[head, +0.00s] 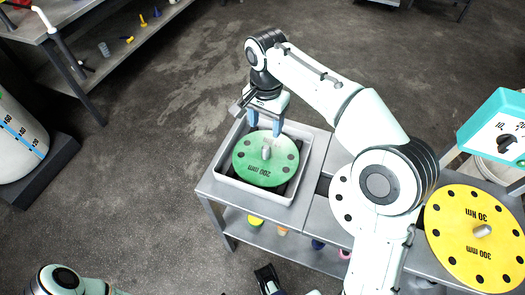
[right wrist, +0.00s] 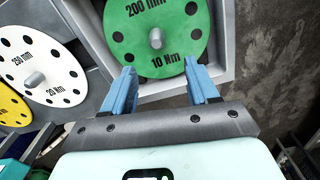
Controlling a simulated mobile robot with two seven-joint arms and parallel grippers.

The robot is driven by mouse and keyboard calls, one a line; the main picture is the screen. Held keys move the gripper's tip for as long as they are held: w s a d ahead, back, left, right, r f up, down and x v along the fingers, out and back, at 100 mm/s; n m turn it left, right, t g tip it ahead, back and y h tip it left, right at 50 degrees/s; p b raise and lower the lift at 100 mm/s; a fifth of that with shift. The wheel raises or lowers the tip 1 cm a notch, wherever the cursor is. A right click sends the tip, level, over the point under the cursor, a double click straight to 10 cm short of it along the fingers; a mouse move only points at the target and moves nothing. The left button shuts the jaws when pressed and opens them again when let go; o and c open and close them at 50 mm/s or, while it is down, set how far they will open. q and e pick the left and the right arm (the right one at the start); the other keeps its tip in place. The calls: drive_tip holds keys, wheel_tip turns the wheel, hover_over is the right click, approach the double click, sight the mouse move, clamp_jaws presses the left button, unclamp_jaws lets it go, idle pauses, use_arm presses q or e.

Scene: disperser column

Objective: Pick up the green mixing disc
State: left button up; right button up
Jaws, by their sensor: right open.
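The green mixing disc (head: 254,168), marked 200 mm and 10 Nm, lies in a pale grey tray (head: 225,183) on the bench. A short grey knob (head: 267,151) stands up at its middle. My right gripper (head: 265,121) is open over the far edge of the disc. In the right wrist view, its blue fingers (right wrist: 158,70) are apart, with the disc (right wrist: 178,22) and its knob (right wrist: 156,38) ahead of the gap. Nothing is between the fingers. Parts of my left arm show at the bottom edge of the head view; its jaws are not clear.
A white disc (head: 342,205) lies right of the tray, partly hidden by my right arm. A yellow disc (head: 455,240) marked 300 mm lies further right, near a teal device (head: 490,125). Small coloured items sit on the shelf below.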

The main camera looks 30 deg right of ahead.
sight(266, 147)
wheel_tip(266, 147, down, 6)
drive_tip(key=shift+s+b, duration=0.1)
drive_tip(key=shift+b, duration=0.65)
drive_tip(key=f, duration=0.1)
drive_tip(key=f+b, duration=0.1)
drive_tip(key=f, duration=0.2)
drive_tip(key=shift+s+f+b, duration=0.25)
drive_tip(key=shift+b, duration=0.05)
drive_tip(key=shift+f, duration=0.3)
use_arm(q)
drive_tip(key=w+f, duration=0.1)
drive_tip(key=f, duration=0.2)
drive_tip(key=shift+w+a+t, duration=0.15)
drive_tip(key=shift+w+t, duration=0.2)
drive_tip(key=shift+t, duration=0.05)
use_arm(e)
drive_tip(key=shift+c, duration=0.2)
drive_tip(key=shift+r, duration=0.1)
clamp_jaws()
